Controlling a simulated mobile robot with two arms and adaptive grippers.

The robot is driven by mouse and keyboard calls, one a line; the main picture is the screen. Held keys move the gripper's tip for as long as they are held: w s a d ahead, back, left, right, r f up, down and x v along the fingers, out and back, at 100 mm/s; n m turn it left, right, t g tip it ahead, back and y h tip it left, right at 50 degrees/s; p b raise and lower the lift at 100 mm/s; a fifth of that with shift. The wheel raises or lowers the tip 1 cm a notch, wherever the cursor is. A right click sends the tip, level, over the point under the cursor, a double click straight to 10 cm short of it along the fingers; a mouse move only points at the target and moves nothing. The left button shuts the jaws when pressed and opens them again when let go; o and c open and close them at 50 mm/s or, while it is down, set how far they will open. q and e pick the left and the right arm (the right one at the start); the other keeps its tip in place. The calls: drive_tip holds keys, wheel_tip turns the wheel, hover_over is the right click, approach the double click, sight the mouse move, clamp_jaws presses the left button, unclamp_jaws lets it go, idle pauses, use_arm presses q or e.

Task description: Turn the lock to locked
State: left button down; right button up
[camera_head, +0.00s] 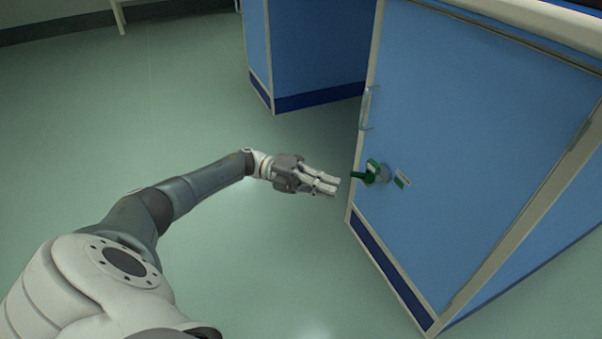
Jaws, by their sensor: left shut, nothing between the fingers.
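A green lock knob (370,174) with a lever pointing left sits on a round grey base on the blue cabinet door (455,130), low and near its left edge. A small label (402,180) with a green part is fixed just right of the lock. My left gripper (337,187) is shut and empty. Its fingertips point right, at about the height of the lever, and appear just left of the lever's tip. I cannot tell whether they touch it. My right gripper is out of view.
A metal handle (368,107) is on the door above the lock. Another blue cabinet (312,50) stands behind, to the left. A light worktop edge (540,22) runs above the door. The green floor (200,110) around my left arm is clear.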

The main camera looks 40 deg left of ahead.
use_arm(q)
drive_tip(key=a, duration=0.7)
drive_tip(key=shift+s, duration=0.2)
drive_tip(key=shift+a, duration=0.1)
idle(0.3)
